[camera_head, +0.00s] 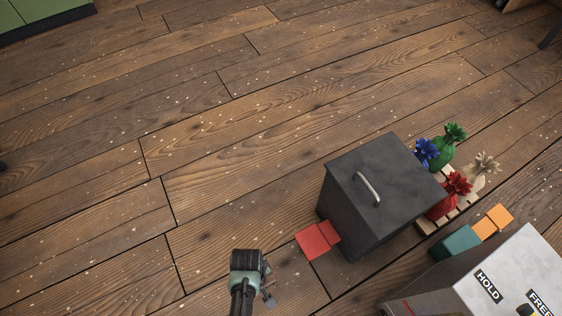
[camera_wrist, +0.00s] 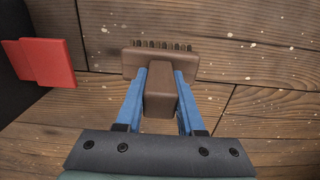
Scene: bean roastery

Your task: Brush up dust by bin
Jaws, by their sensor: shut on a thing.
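A dark grey bin (camera_head: 345,208) with a handled lid stands on the plank floor right of centre in the head view; its dark side edges into the wrist view at left. My gripper (camera_wrist: 160,76) has its blue fingers shut on the brown block handle of a brush (camera_wrist: 138,62), whose short bristles point away from me. In the head view my gripper (camera_head: 266,276) is left of and nearer than the bin; the brush is not clear there. Pale dust specks (camera_wrist: 230,35) lie scattered on the planks. I cannot tell whether the bristles touch the floor.
Two flat red pieces (camera_head: 318,240) lie against the bin's near left side. Tied coloured sacks (camera_head: 441,150) stand on a small pallet (camera_head: 430,226) behind it. Green and orange blocks (camera_head: 456,242) and a grey labelled box (camera_head: 480,280) are at right. Floor to the left is open.

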